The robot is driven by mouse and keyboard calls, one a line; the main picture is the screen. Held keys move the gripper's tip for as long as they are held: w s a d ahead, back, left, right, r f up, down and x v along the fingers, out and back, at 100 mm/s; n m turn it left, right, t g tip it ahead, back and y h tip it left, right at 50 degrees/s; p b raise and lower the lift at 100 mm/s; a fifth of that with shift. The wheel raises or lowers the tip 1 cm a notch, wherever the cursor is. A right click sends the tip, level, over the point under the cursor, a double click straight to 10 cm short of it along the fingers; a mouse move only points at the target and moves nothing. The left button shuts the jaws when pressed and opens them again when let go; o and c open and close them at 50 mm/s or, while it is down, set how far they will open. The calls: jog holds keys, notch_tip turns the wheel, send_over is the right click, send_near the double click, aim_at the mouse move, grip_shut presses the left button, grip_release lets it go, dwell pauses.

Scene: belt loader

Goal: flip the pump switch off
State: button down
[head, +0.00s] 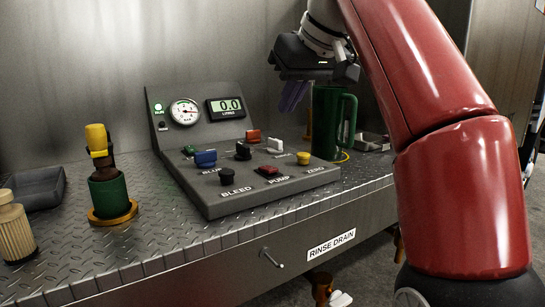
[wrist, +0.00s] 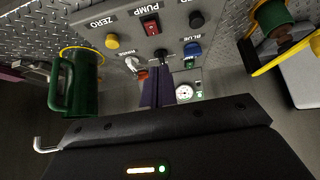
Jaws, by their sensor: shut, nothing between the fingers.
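The pump switch (head: 268,170) is a small red rocker in a black frame on the sloped grey control panel (head: 215,204), just above the label PUMP. In the wrist view the pump switch (wrist: 151,26) shows near the top, upside down with its label; which way it is tipped is hard to tell. My gripper (head: 292,98) has purple fingers, shut and empty, pointing down above the panel's back right part. In the wrist view the fingers of my gripper (wrist: 158,92) are together below the switch in the picture, apart from it.
Near the switch are a black BLEED knob (head: 227,176), a yellow ZERO knob (head: 304,158) and a blue handle (head: 205,159). A green mug (head: 329,135) stands close by my gripper at the right. A pressure gauge (head: 185,111) and a 0.0 display (head: 226,108) stand behind.

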send_over(269, 170)
jog(key=f, duration=0.8)
jog(key=shift+s+d+f, duration=0.1)
jog(key=shift+s+d, duration=0.05)
jog(key=shift+s, duration=0.2)
jog(key=f+b, duration=0.1)
jog(key=f, duration=0.1)
jog(key=shift+s+d+f+b, duration=0.15)
jog(key=shift+s+f+b, duration=0.05)
jog(key=shift+f+b, duration=0.15)
jog(key=shift+f, duration=0.5)
jog(key=shift+f, duration=0.1)
jog(key=f+b, duration=0.1)
jog(key=b, duration=0.1)
jog(key=f+t+b, duration=0.1)
jog(key=b, duration=0.1)
jog(key=shift+s+d+y+b, duration=0.2)
jog(key=shift+s+y+b, duration=0.05)
jog(key=shift+y+b, duration=0.05)
jog(key=shift+r, duration=0.5)
jog(key=shift+r, duration=0.1)
